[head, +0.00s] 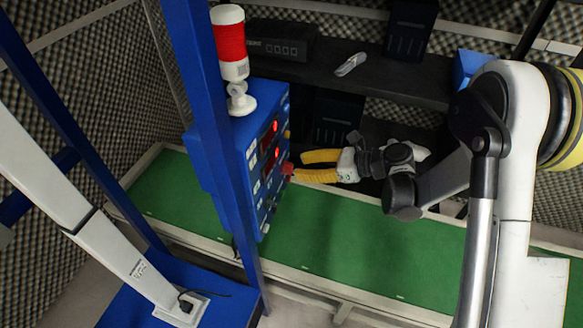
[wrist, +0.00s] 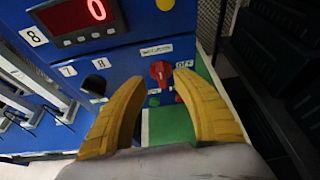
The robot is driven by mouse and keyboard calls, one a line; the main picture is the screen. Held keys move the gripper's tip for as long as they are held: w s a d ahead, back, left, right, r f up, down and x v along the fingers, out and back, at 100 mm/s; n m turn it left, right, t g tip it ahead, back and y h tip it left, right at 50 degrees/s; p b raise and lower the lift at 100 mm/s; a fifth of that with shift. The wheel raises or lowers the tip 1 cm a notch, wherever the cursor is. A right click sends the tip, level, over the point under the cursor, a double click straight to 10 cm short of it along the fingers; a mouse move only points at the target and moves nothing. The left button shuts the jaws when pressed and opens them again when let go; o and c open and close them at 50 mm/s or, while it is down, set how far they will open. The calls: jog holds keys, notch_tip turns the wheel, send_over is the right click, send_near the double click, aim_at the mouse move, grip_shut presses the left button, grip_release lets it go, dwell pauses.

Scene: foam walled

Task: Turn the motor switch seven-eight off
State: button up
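A blue control panel (head: 262,165) stands left of my gripper (head: 301,166). A red rotary knob (wrist: 161,72) sits on the panel face, with a small label (wrist: 157,50) above it that is too blurred to read surely. The knob also shows as a red spot in the head view (head: 287,168). A white label (wrist: 184,64) to its right seems to read OFF. My gripper's two yellow fingers are open, one on each side of the knob in the wrist view. I cannot tell whether they touch it.
A red display reading 0 (wrist: 82,17) and a black switch (wrist: 95,86) beside a 7 label (wrist: 67,71) are on the panel. A red-and-white signal lamp (head: 231,45) stands on top. A green conveyor belt (head: 350,235) runs below. A dark shelf (head: 400,80) is behind.

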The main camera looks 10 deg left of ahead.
aim_at(290, 164)
jog(key=b+x, duration=0.1)
jog(key=x, duration=0.3)
jog(key=shift+a, duration=0.2)
grip_shut()
